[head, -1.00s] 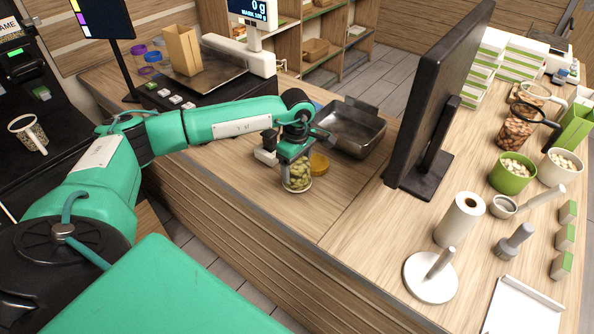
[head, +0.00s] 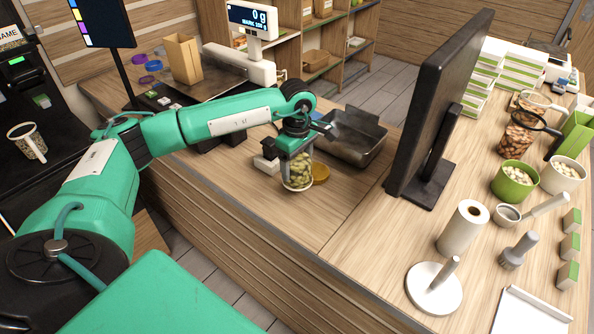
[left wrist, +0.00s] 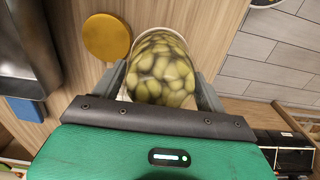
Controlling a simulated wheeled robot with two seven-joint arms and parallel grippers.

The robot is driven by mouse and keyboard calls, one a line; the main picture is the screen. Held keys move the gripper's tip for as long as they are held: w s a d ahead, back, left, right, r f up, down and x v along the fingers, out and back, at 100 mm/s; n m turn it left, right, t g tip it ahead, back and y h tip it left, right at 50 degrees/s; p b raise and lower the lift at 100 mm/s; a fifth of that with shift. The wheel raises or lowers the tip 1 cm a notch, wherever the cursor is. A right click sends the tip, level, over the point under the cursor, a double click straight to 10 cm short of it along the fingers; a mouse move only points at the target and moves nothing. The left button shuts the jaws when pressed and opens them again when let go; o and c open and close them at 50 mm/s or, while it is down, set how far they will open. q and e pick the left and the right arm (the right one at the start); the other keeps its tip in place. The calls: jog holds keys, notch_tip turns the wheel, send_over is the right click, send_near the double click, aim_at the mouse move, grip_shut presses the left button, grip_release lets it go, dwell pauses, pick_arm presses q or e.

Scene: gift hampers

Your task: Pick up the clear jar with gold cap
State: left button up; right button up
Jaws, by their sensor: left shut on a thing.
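The clear jar (head: 298,172) is full of green, olive-like pieces and stands upright near the counter's front edge in the head view. My left gripper (head: 295,156) comes down over it from above and is shut on it. In the left wrist view the jar (left wrist: 160,70) sits between the two fingers of the gripper (left wrist: 163,88). A round gold cap (head: 320,174) lies beside the jar, apart from it; it also shows in the left wrist view (left wrist: 107,37). Whether the jar's base touches the counter I cannot tell. My right gripper is not in view.
A dark metal tray (head: 350,138) lies just behind the jar. A black monitor (head: 436,110) stands to the right. A scale (head: 205,85) with a paper bag (head: 183,60) is at the back left. The counter between jar and monitor (head: 345,205) is clear.

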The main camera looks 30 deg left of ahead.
pick_arm(q)
notch_tip(320, 180, up, 12)
jog(key=b, duration=0.3)
jog(key=shift+f, duration=0.2)
jog(key=shift+r+b, duration=0.5)
jog(key=shift+r, duration=1.5)
jog(key=shift+r, duration=0.1)
